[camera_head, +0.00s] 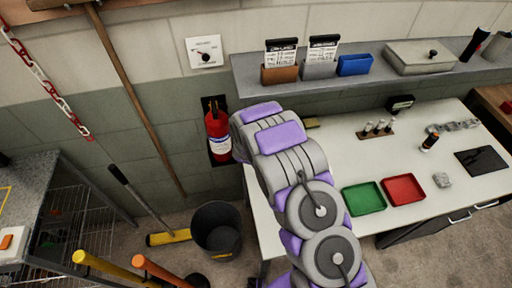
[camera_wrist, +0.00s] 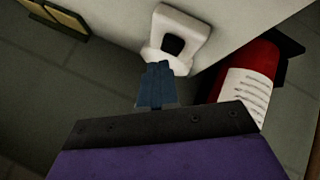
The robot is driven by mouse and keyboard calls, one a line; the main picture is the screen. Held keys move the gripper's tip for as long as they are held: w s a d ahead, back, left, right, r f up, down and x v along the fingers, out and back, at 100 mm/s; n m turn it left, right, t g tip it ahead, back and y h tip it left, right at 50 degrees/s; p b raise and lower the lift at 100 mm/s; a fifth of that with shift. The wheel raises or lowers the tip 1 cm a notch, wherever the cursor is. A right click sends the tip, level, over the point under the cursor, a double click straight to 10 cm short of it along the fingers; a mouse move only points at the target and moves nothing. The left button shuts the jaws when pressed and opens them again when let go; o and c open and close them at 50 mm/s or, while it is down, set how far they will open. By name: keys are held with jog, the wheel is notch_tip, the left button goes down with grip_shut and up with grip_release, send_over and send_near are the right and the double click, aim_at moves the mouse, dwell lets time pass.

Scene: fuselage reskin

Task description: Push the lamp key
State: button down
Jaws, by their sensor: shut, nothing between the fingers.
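A white plate with a black square key (camera_wrist: 173,45) in its middle shows at the top centre of the wrist view; I take it for the lamp key. My gripper (camera_wrist: 160,68) is shut and empty, its blue fingers side by side. The fingertips overlap the plate's lower edge in the picture, just below the black square. I cannot tell whether they touch it. In the head view my arm hides the gripper, and I cannot make out this plate there.
A red fire extinguisher (camera_head: 217,135) hangs on the wall beside my arm; it is close right of my fingers in the wrist view (camera_wrist: 245,85). A shelf (camera_head: 300,82) and a white table (camera_head: 345,150) stand right. A black bucket (camera_head: 217,230) stands below.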

notch_tip(320, 180, up, 6)
jog(key=p, duration=0.5)
dwell(0.7)
